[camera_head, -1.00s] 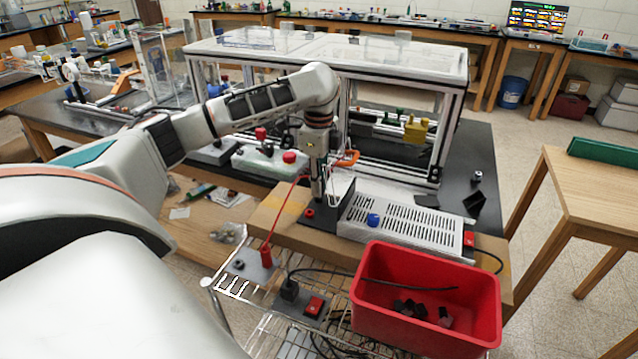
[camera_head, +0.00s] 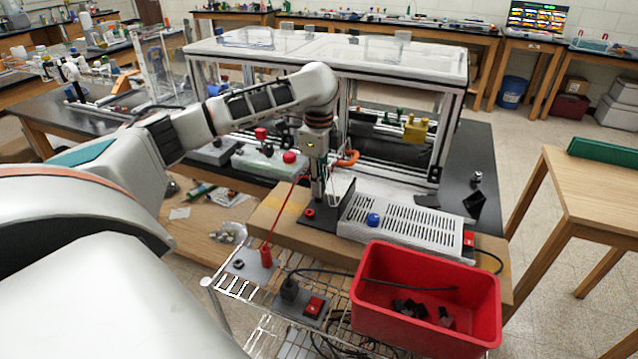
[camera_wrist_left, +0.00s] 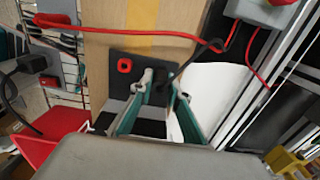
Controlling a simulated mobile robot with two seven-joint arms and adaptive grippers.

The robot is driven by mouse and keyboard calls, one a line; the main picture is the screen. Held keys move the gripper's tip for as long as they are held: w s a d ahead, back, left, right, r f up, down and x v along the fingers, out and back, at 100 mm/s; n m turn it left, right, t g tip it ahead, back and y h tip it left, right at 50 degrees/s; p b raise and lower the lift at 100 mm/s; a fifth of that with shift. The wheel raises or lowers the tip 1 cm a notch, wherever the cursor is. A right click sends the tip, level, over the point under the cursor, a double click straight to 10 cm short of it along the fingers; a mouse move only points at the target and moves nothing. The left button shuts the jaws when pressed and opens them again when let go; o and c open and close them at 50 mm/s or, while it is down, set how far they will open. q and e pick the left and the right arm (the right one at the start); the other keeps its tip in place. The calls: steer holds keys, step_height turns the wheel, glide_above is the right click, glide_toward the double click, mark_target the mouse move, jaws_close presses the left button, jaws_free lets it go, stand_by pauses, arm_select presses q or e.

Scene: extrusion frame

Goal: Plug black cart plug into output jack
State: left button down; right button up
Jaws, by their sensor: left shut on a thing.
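My left gripper (camera_head: 318,198) points down over the dark end plate (camera_wrist_left: 128,95) of the slotted grey unit. In the left wrist view its fingers (camera_wrist_left: 161,94) are closed around a small black plug (camera_wrist_left: 164,78), mostly hidden between them. A thin black lead (camera_wrist_left: 195,60) runs from there to the upper right. A red-ringed jack (camera_head: 310,213) sits on the plate beside the fingers; it also shows in the left wrist view (camera_wrist_left: 125,65). The black plug's tip and the spot beneath it are hidden, so I cannot tell whether it is seated. My right gripper is out of view.
A red plug (camera_head: 266,257) with a red lead and a black socket sit on the wire cart's grey panel (camera_head: 252,274). A red bin (camera_head: 428,330) stands at right, near a red switch (camera_head: 314,305). The framed clear enclosure (camera_head: 400,60) stands close behind the gripper.

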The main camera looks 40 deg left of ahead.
arm_select(q)
steer(key=shift+f, duration=0.45)
stand_by(0.3)
steer(key=c, duration=1.8)
jaws_free()
steer(key=shift+c, duration=0.2)
step_height(320, 180, up, 12)
